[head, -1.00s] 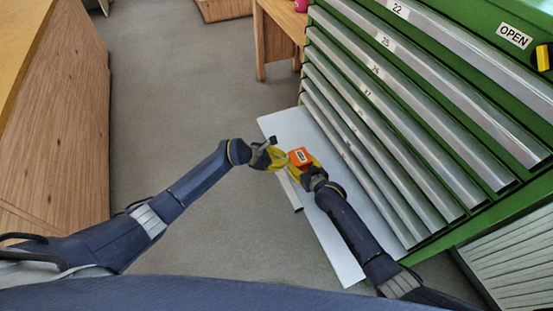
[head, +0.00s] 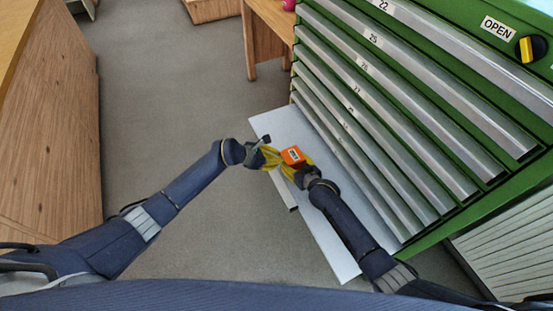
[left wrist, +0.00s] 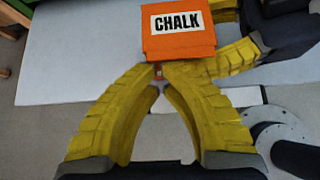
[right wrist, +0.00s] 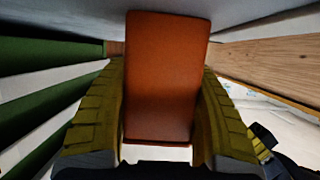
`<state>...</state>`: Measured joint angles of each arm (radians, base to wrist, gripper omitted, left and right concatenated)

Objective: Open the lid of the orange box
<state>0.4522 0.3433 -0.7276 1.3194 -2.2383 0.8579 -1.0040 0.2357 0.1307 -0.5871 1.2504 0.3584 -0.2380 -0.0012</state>
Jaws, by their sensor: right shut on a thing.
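The orange box (head: 293,156) is small, with a white CHALK label, and its lid looks shut. In the left wrist view the box (left wrist: 180,45) is at top centre; in the right wrist view its plain orange side (right wrist: 166,75) fills the middle. My right gripper (head: 298,166) is shut on the box, one yellow finger on each side. My left gripper (left wrist: 159,70) is at the box's near edge, its yellow fingertips close together around a small orange tab. Whether they grip the tab cannot be told.
A pale grey board (head: 335,235) lies under the grippers, beside a green cabinet (head: 440,235) with several numbered drawers and an OPEN sign. A wooden desk (head: 262,30) stands beyond, and a wooden cabinet (head: 55,130) is at left. Grey floor (head: 165,80) is free between.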

